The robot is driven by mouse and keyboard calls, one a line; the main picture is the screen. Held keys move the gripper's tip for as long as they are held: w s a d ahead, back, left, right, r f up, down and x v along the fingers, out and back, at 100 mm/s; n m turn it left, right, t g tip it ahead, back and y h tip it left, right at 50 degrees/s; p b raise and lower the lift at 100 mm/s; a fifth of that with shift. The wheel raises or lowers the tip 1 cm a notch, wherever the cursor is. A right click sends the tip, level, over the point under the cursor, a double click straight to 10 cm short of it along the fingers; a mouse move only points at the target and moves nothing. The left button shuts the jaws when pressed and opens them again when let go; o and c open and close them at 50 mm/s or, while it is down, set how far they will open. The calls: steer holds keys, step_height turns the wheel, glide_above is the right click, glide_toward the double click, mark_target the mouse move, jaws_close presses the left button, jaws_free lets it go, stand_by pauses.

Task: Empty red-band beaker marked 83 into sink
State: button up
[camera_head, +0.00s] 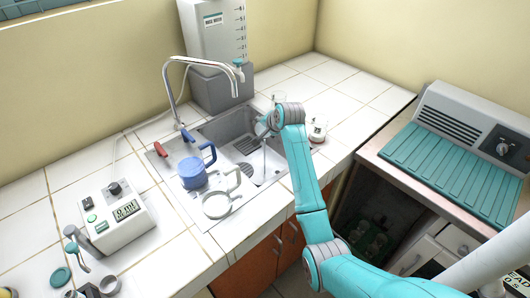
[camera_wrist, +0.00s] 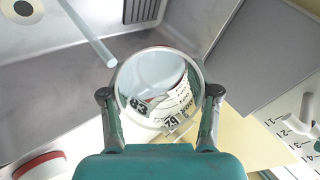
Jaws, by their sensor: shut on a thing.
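In the wrist view my gripper (camera_wrist: 160,105) is shut on a clear beaker (camera_wrist: 150,85) marked 83, its fingers on either side. Some red shows through its wall. In the head view my gripper (camera_head: 268,124) is over the grey sink (camera_head: 225,128), and the beaker there is small and partly hidden by my wrist. A pale, straight strip (camera_wrist: 88,33) runs from the beaker's rim toward the sink floor. It also shows as a thin vertical line below my gripper in the head view (camera_head: 264,160) and looks like a stream of liquid.
A red-banded white vessel (camera_head: 317,131) stands on the counter right of the sink. The tap (camera_head: 170,90) arches over the sink. A blue jug (camera_head: 193,171) and clear jug (camera_head: 217,203) stand at the sink's front left.

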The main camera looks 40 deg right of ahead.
steer(key=shift+s+a+r+n+t+h, duration=0.15)
steer(key=shift+r+t+h, duration=0.2)
steer(key=shift+t, duration=0.25)
steer(key=shift+d+r+n+t+h, duration=0.1)
steer(key=shift+r+n+t+h, duration=0.1)
steer(key=shift+t+h, duration=0.3)
stand_by(1.2)
